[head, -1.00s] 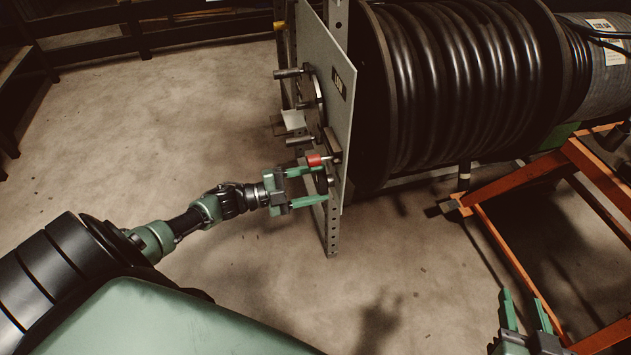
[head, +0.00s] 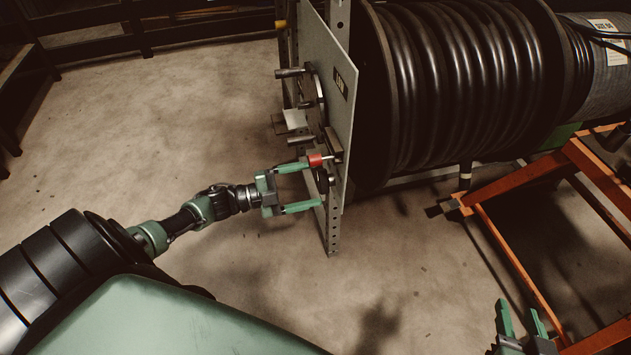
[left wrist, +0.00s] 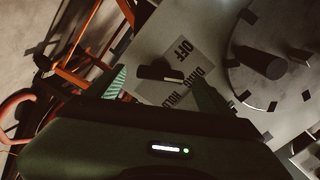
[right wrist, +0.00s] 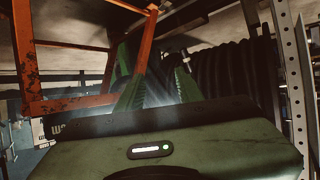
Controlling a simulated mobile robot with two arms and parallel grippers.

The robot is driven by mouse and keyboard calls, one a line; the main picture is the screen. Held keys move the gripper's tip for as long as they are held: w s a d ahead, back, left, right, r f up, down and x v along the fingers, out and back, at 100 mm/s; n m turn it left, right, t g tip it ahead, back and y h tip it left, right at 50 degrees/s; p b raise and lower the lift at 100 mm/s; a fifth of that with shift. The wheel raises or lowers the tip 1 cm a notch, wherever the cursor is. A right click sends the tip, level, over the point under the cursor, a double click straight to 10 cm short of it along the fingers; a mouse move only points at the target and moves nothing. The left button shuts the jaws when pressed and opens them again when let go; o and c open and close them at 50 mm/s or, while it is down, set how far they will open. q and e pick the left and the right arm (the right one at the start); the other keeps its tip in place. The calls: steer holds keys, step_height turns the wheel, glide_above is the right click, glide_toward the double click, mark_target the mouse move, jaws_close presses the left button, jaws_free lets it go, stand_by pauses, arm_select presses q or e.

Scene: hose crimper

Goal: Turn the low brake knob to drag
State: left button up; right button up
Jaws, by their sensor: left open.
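The low brake knob is a small black bar-shaped knob (left wrist: 160,73) low on the grey panel (head: 346,95). A plate beside it carries the words OFF, DRAG and HOLD (left wrist: 183,48). I cannot tell which word the knob points at. In the head view the black knob (head: 322,180) is between the fingers of my left gripper (head: 320,182). That gripper is open, one finger on each side of the knob, with gaps visible in the left wrist view. My right gripper (head: 519,312) is open and empty at the lower right, away from the panel.
A red-collared part (head: 315,160) sits just above the knob, close to my upper left finger. A round disc with pegs (head: 312,95) is higher on the panel. Behind stands a large black hose reel (head: 450,85). An orange frame (head: 510,188) is at the right.

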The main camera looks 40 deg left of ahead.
arm_select(q)
steer(key=v, duration=0.5)
steer(key=shift+s+a, duration=0.25)
arm_select(e)
steer(key=s+f+g, duration=0.1)
steer(key=s+d+f+g, duration=0.1)
steer(key=shift+s+f+h, duration=0.2)
steer(key=shift+f+h, duration=0.1)
steer(key=shift+f, duration=0.1)
